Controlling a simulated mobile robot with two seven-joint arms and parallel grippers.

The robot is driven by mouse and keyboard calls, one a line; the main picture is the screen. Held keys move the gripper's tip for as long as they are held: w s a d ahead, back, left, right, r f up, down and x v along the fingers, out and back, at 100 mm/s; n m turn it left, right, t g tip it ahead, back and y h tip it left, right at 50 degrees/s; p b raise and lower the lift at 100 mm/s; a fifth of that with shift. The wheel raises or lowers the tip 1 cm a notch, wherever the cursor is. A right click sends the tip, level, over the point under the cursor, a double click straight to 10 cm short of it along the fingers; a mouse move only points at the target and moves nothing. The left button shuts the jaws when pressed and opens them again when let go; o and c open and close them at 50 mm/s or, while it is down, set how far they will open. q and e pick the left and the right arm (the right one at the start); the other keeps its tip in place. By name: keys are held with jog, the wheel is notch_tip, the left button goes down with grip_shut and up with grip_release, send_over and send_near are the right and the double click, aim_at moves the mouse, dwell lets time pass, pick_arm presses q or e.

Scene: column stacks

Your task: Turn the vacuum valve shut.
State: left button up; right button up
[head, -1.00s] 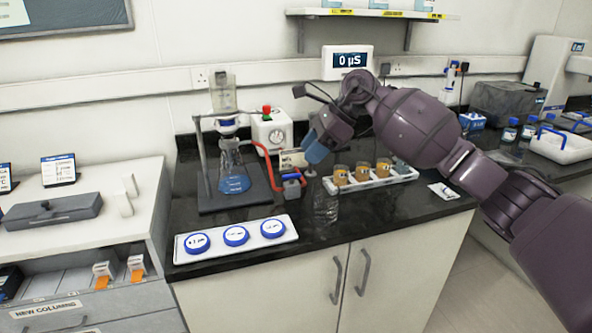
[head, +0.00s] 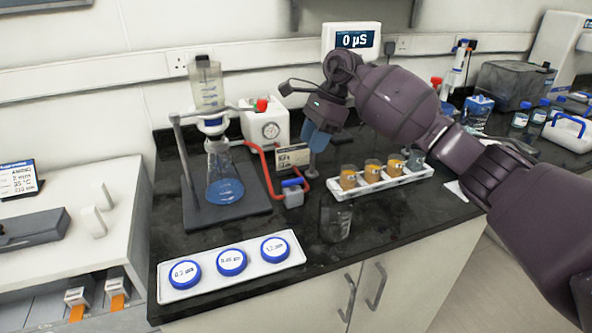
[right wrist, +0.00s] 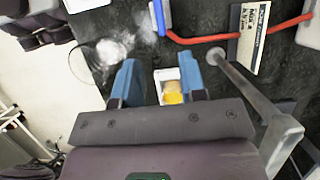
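The vacuum valve is a grey block with a blue handle (head: 292,183), on the dark bench with a red tube (head: 266,165) joined to it. The handle lies roughly left to right in the head view, seemingly in line with the tube. In the right wrist view the blue handle (right wrist: 160,14) is at the top edge, partly cut off. My right gripper (head: 314,145) is above the bench, up and right of the valve and apart from it. Its blue fingers (right wrist: 160,78) are spread with nothing held. My left gripper is out of view.
A flask (head: 222,182) on a stand is left of the valve, a pump (head: 265,125) behind. A label card (head: 292,157) stands close behind the valve. A clear beaker (head: 336,222), a vial tray (head: 385,182) and a tray of blue discs (head: 200,287) are nearby.

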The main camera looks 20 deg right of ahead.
aim_at(296, 179)
jog(key=x, duration=0.9)
jog(key=shift+w+a+f, duration=0.1)
jog(key=shift+a+f, duration=0.05)
jog(key=shift+f, duration=0.15)
